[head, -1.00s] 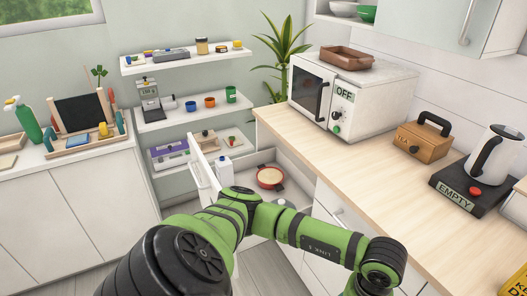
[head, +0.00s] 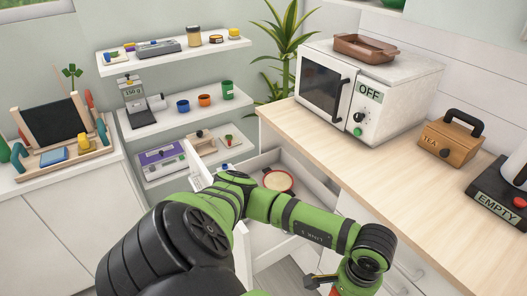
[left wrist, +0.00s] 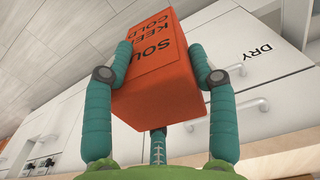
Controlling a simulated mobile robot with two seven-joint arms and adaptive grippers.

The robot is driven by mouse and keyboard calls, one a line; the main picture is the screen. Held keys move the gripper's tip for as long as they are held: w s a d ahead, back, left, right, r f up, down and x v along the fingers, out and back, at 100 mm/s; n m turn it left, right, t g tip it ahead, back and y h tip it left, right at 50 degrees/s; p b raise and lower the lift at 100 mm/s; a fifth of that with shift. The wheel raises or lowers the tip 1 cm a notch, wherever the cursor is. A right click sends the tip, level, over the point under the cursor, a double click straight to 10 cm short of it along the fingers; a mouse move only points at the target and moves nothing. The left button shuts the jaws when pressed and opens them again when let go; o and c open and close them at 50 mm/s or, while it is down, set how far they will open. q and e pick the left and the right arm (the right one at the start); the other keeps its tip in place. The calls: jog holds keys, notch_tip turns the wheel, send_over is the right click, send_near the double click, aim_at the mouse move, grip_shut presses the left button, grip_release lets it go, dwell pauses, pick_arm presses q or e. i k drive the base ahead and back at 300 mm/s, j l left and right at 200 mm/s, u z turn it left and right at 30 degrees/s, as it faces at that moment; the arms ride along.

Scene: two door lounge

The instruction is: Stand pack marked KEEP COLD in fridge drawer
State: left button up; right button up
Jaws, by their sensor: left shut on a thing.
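The orange pack (left wrist: 165,92) is in the left wrist view, its printed text reading "SOU…" and "KEEP COLD", upside down in the picture. My left gripper (left wrist: 168,76) is shut on it, with teal fingers on both sides. In the head view, only a sliver of orange shows below my arm at the bottom edge; most of the gripper is hidden or out of frame. An open white drawer (head: 318,187) under the counter holds a round pan (head: 278,181) with a pale content. My arm hides the drawer's near part. My right gripper is not in view.
The wooden counter (head: 375,160) runs along the right, with a microwave marked OFF (head: 365,100), a TEA box (head: 449,140) and an EMPTY kettle base (head: 492,200). Shelves (head: 185,118) with small items stand behind the drawer.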

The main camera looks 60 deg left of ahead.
aim_at(259, 246)
jog(key=j, duration=0.45)
jog(key=k+j+z, duration=0.15)
jog(key=j, duration=0.75)
jog(key=j+z, duration=0.15)
jog(key=j, duration=0.3)
jog(key=k+j, duration=0.15)
jog(key=j, duration=0.3)
jog(key=k+j+z, duration=0.15)
jog(key=j, duration=0.25)
jog(key=i, duration=0.05)
